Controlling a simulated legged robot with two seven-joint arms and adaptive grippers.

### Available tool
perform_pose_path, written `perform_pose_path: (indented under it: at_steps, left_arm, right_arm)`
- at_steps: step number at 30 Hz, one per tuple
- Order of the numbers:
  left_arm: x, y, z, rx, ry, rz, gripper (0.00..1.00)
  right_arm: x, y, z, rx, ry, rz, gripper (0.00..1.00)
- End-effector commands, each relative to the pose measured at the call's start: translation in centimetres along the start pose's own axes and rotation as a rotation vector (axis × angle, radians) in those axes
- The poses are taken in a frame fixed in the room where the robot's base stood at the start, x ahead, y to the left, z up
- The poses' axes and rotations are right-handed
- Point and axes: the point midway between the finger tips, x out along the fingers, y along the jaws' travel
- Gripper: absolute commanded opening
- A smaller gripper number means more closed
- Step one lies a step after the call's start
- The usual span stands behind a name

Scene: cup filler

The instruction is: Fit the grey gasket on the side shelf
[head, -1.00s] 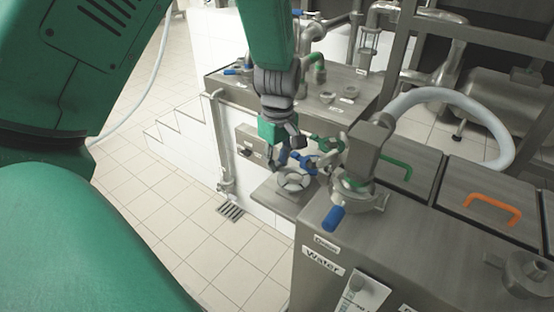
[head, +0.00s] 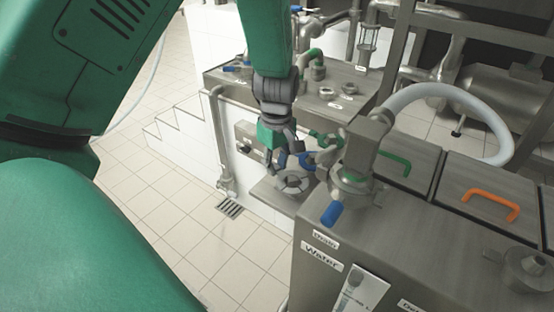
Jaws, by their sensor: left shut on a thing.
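The side shelf (head: 268,191) is a small metal plate low on the machine's left side, below the counter. A round, light grey fitting (head: 292,184) with a segmented top sits on it. My left gripper (head: 284,166) points down just above this fitting. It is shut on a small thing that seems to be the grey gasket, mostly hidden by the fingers. I cannot tell whether the gasket touches the fitting. My right gripper is not in view.
A pipe fitting with a blue handle (head: 332,214) stands right of the shelf, close to my gripper. Lids with a green handle (head: 394,162) and an orange handle (head: 490,207) lie further right. Tiled floor with a drain grate (head: 229,208) is open on the left.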

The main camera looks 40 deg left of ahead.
Motion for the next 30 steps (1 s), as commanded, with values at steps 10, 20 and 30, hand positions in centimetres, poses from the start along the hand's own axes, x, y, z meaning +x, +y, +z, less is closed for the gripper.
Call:
perform_pose_path:
  at_steps: [10,20,30]
  left_arm:
    - [0.7,0.0,0.0,0.000,0.000,0.001,0.35]
    - [0.6,0.0,0.0,0.000,0.000,0.001,0.42]
    - [-4.4,0.1,-0.1,0.001,0.002,0.005,0.42]
  right_arm:
    - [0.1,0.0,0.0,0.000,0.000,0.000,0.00]
    - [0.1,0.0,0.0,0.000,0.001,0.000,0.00]
    - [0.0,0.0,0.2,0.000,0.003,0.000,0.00]
